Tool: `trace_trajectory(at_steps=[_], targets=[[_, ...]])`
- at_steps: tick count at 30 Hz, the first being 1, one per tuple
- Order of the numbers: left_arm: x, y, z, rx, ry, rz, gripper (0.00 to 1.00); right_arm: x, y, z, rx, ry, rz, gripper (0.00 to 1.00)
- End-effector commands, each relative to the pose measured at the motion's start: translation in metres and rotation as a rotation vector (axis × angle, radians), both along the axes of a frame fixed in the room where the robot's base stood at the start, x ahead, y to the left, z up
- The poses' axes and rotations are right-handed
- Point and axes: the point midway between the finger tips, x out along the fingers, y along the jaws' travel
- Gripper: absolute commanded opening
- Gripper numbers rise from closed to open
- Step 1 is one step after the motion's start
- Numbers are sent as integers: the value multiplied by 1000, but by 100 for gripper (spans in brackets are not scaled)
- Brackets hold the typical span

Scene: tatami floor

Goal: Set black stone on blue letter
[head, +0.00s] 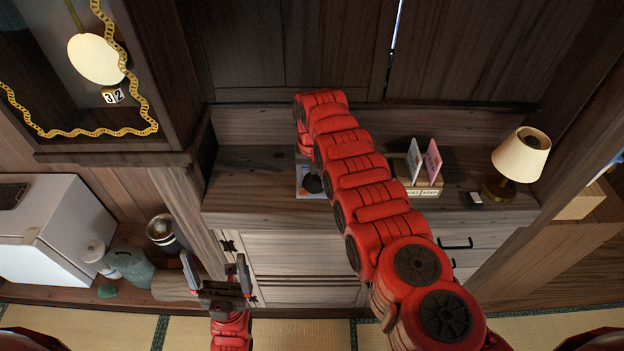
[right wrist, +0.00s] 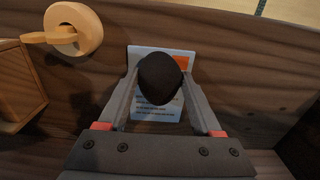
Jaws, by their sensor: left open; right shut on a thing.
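A dark, rounded black stone (right wrist: 160,85) is between the fingers of my right gripper (right wrist: 160,76), which is shut on it. In the head view the stone (head: 312,184) shows just left of my right arm, which hides most of that gripper. A pale letter (right wrist: 143,54) with an orange patch and printed lines lies behind the stone in the right wrist view. It also shows in the head view (head: 304,191) on the wooden shelf. Whether the stone touches the letter, I cannot tell. My left gripper (head: 216,266) is open and empty, low in front of the cabinet.
A holder (head: 427,190) with a white card (head: 413,160) and a pink card (head: 433,160) stands on the shelf, right of my arm. A lamp (head: 521,155) stands further right. A wooden ring piece (right wrist: 74,29) is near the letter. A white box (head: 55,225) stands at left.

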Motion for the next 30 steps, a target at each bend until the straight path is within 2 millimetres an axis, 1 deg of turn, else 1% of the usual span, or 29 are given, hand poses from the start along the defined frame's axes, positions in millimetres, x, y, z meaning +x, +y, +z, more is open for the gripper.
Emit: trace_trajectory(at_steps=[3,6,7,9,12,20,23,24,26,30], targets=[[0,0,0,0,0,0,96,0,0,0,0,-1,0,0],[0,0,-4,0,0,0,96,0,0,-4,0,-1,0,0],[0,0,-4,0,0,0,96,0,0,-4,0,-1,0,68],[0,0,-3,0,0,0,96,0,0,-3,0,-1,0,80],[0,0,-3,0,0,0,96,0,0,-3,0,0,0,96],[0,0,-2,0,0,0,96,0,0,-2,0,0,-1,96],[0,0,3,0,0,0,96,0,0,3,0,0,-1,96],[0,0,1,0,0,0,96,1,0,3,1,-1,-1,96],[0,0,1,0,0,0,96,1,0,8,1,-3,-1,96],[0,0,3,0,0,0,96,1,1,26,2,-5,-1,96]])
